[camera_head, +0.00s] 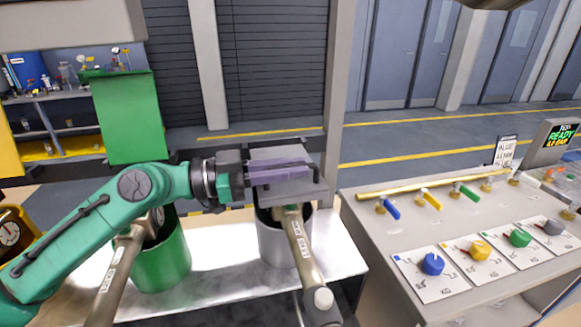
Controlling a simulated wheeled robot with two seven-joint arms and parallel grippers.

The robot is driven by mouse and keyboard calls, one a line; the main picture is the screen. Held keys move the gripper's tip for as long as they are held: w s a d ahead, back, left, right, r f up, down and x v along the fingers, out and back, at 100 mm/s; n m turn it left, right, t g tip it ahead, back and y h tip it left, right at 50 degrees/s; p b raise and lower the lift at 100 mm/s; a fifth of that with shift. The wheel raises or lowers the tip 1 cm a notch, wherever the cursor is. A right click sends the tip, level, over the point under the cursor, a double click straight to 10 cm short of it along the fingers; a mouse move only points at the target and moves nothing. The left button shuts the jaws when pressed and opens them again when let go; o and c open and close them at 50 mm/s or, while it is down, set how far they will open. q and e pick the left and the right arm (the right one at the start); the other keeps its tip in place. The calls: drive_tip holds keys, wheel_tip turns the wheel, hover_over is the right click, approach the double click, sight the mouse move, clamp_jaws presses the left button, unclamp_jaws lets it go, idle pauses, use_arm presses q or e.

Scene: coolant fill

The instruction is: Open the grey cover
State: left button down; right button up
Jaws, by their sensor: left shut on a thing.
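The grey cover (275,154) is at the middle of the view, directly above and behind the grey bucket (272,248). It looks raised, and the front part of the bucket's mouth shows below it. My left gripper (300,172) reaches in from the left, its purple fingers lying across the cover. It is shut on the cover's dark handle (317,173); the fingers hide part of the cover and the exact contact is hard to see. My right gripper is not in view.
A labelled metal pipe (301,249) stands in front of the grey bucket. A green bucket (161,258) is left, partly behind my left arm. A panel (365,210) with valves, coloured knobs and a small display (562,136) stands at right. A post (337,90) rises behind.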

use_arm(q)
drive_tip(key=shift+r, duration=0.2)
drive_tip(key=shift+w+r+n+p, duration=0.15)
drive_tip(key=shift+r+n+p, duration=0.15)
drive_tip(key=shift+r+p, duration=0.15)
drive_tip(key=w+a+r+n+p, duration=0.1)
drive_tip(key=w+r+n+p, duration=0.3)
drive_tip(key=r+n+p, duration=0.2)
drive_tip(key=shift+w+a+r, duration=0.35)
drive_tip(key=shift+w+r, duration=0.05)
drive_tip(key=shift+r, duration=0.3)
